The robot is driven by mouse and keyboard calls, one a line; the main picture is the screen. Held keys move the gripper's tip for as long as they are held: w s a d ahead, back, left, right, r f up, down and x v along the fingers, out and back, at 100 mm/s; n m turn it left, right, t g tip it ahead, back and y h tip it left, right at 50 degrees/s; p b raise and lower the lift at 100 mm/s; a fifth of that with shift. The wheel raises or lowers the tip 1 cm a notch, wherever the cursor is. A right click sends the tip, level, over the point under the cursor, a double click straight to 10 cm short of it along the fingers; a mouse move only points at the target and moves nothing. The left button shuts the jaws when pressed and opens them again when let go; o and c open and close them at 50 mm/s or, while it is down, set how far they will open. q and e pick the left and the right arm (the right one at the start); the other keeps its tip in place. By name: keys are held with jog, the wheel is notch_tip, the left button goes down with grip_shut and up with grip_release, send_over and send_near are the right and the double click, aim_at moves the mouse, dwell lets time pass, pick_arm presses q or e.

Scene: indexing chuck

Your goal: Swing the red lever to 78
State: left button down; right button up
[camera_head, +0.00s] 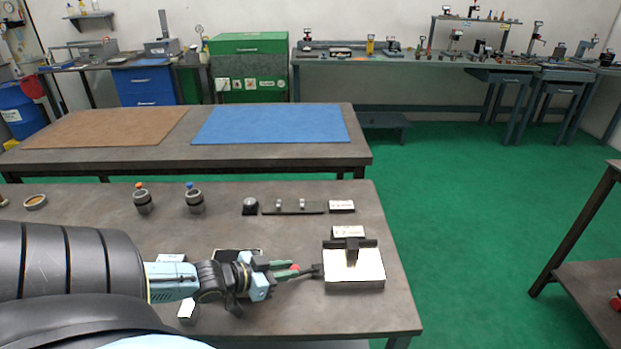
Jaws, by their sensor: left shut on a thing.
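My left gripper (292,270) reaches in from the left, low over the near bench. It is shut on the red lever (295,267), of which only a small red end shows between and beside the fingers. To its right stands a block with a pale, bright top (358,272) and a dark T-shaped piece (352,249) on it. The gripper's dark tip ends close to the block's left side; I cannot tell if they touch. A small label card (348,232) stands behind the block. Any scale or number is too small to read. My right gripper is out of view.
On the near bench (300,320) stand two small round fixtures (143,202) (194,202), a dark rail (294,208) and a dark knob (250,206). Behind is a bench with brown (105,128) and blue (270,123) mats. Green floor is free at right.

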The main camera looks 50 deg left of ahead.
pick_arm(q)
jog(key=shift+a+f, duration=0.15)
jog(key=shift+a, duration=0.1)
jog(key=c, duration=1.3)
grip_release()
jog(key=p+v, duration=0.4)
jog(key=v, duration=0.9)
jog(key=shift+a+r, duration=0.2)
jog(key=shift+r, duration=0.1)
